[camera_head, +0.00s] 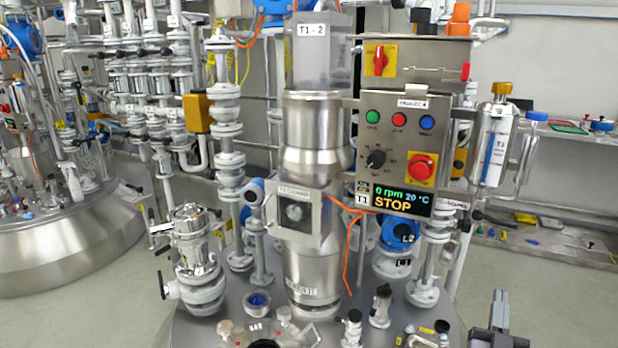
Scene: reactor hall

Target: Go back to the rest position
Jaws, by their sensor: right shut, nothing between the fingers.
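My right gripper (497,312) shows at the bottom right edge, with only its upper part in the picture. It is shut and empty. It stands in front of the grey floor, to the right of the reactor lid and apart from it. My left gripper is not in view.
The steel reactor lid (205,328) fills the bottom middle, with several valves and fittings. A control box (395,152) with buttons and a display reading "0 rpm 20 °C STOP" stands above it. A steel bench (560,243) is at the right. Grey floor (560,300) lies clear at lower right.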

